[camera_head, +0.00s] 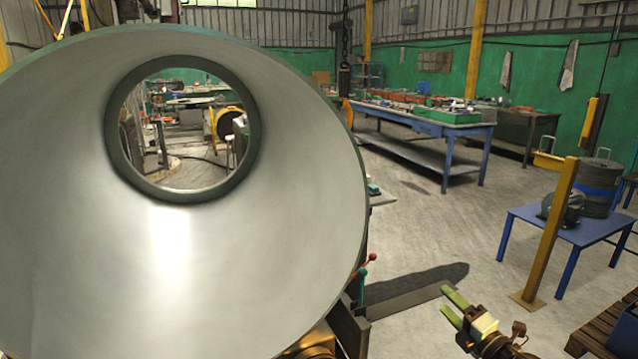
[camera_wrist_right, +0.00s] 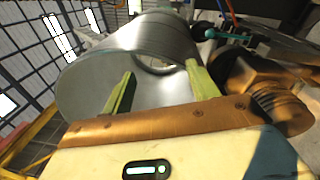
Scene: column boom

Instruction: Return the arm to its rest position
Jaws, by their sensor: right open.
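My right gripper (camera_head: 449,305) is at the lower right of the head view, with its two green fingers apart and nothing between them. In the right wrist view my right gripper (camera_wrist_right: 160,90) shows both green fingertips spread, with the large metal cone beyond them. My left gripper is in neither view.
A large grey metal cone (camera_head: 290,190) with a round opening fills the left of the head view; it also shows in the right wrist view (camera_wrist_right: 85,88). A yellow post (camera_head: 549,235), a small blue table (camera_head: 545,225) and a wooden pallet (camera_head: 600,335) stand at the right. Open floor lies between.

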